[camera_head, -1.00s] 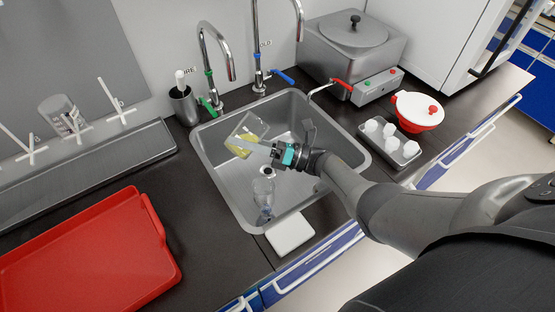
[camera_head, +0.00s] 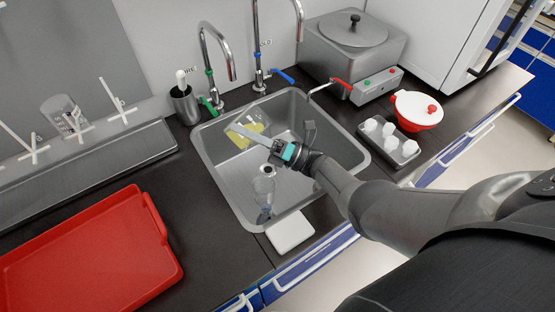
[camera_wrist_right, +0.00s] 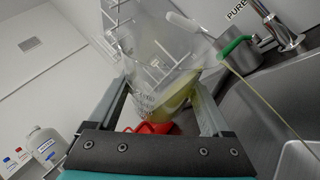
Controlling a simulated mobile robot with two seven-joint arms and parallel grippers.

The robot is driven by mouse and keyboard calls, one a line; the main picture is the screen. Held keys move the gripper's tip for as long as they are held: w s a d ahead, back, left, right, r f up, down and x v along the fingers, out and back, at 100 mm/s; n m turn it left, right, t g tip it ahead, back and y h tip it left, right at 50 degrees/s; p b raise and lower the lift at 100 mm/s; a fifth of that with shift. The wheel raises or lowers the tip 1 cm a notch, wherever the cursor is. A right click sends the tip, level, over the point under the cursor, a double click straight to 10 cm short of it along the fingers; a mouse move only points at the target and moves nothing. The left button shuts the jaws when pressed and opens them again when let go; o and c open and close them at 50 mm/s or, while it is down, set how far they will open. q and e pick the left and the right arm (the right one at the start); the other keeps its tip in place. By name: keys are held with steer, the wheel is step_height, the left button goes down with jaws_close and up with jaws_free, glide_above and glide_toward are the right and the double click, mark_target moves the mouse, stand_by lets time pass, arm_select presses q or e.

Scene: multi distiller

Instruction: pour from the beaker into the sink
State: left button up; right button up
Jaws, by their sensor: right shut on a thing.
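My right gripper (camera_head: 248,135) reaches in from the right over the sink (camera_head: 345,150). It is shut on a clear glass beaker (camera_head: 255,124) with yellow liquid, which it holds tilted above the basin. In the right wrist view the beaker (camera_wrist_right: 155,75) sits between the two fingers (camera_wrist_right: 160,110), with yellow liquid gathered along its right side. A thin yellowish line runs from near its rim down to the right, towards the sink (camera_wrist_right: 270,115). My left gripper is not in view.
A red tray (camera_head: 90,255) lies at the left, and a grey bath (camera_head: 345,50) stands at the back right.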

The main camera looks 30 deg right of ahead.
mark_target(249, 112)
steer(key=shift+r+m+t, duration=0.3)
steer(key=shift+r, duration=0.1)
steer(key=shift+w+d+r+m+t+b, duration=0.1)
steer(key=shift+d+r+m+t+b, duration=0.2)
steer(key=shift+d+m+t, duration=0.25)
steer(key=shift+w+d+r+m+t+b, duration=0.1)
steer(key=shift+d+r+m+t+b, duration=0.25)
steer(key=shift+m, duration=0.3)
steer(key=shift+d+m, duration=0.15)
steer(key=shift+m, duration=0.15)
steer(key=shift+w+d+r+m+t+h, duration=0.1)
steer(key=shift+r+m+t+h, duration=0.15)
steer(key=shift+m+t, duration=0.25)
steer(key=shift+d+r+m+t+h, duration=0.1)
steer(key=shift+r+m+t+h, duration=0.1)
steer(key=shift+m+t, duration=0.3)
steer(key=shift+d+r+m+t+h+p, duration=0.1)
steer(key=shift+r+m+t+h+p, duration=0.2)
steer(key=shift+r+m, duration=0.2)
